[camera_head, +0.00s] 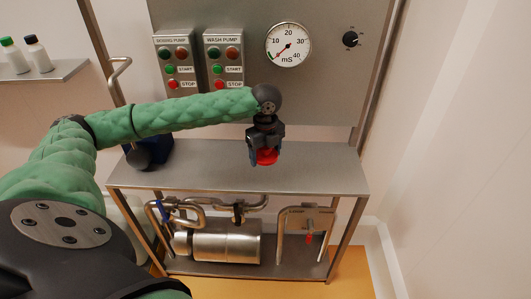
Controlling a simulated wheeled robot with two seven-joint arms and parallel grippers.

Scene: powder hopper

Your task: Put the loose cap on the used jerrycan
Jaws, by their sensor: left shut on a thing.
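My left gripper (266,152) points down over the middle of the grey metal table and is shut on a red cap (267,157). The cap shows between and just below the fingers. I cannot tell whether it touches the tabletop. A dark blue container (158,149), possibly the jerrycan, stands at the table's left end, to the left of the gripper. My left arm hides part of it, and its opening cannot be made out. My right gripper is not in view.
The tabletop (310,176) is clear right of the gripper. Behind it rises a panel with two pump button boxes (173,66) (224,62), a gauge (289,45) and a black knob (350,39). Pipes and a steel cylinder (226,247) sit below. Two bottles stand on a left shelf (50,80).

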